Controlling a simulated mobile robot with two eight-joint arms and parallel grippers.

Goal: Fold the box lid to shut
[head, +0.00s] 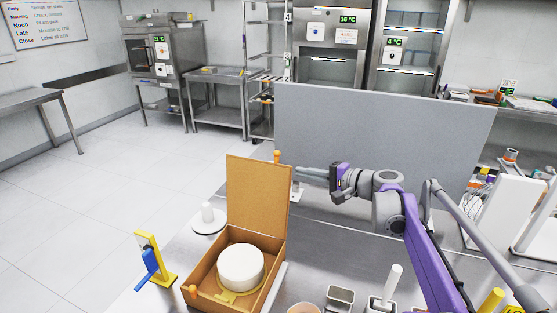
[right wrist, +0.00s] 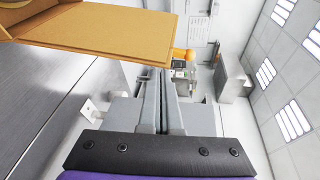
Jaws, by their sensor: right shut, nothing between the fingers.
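The brown cardboard box (head: 275,283) stands on the steel table with its lid (head: 258,197) raised, close to upright. A round white cake (head: 241,267) sits inside on a gold board (head: 235,297). My right gripper (head: 299,170) is shut and empty, its fingertips just right of the lid's upper right corner. I cannot tell whether they touch it. In the right wrist view the cardboard lid (right wrist: 100,32) spans the upper left, its corner close by the shut fingers (right wrist: 166,80). My left gripper is not in view.
A grey panel (head: 385,145) stands behind my right arm. A yellow stand with a blue part (head: 160,262) and a white item on a round plate (head: 208,218) are left of the box. Metal containers (head: 340,299) stand at the front right.

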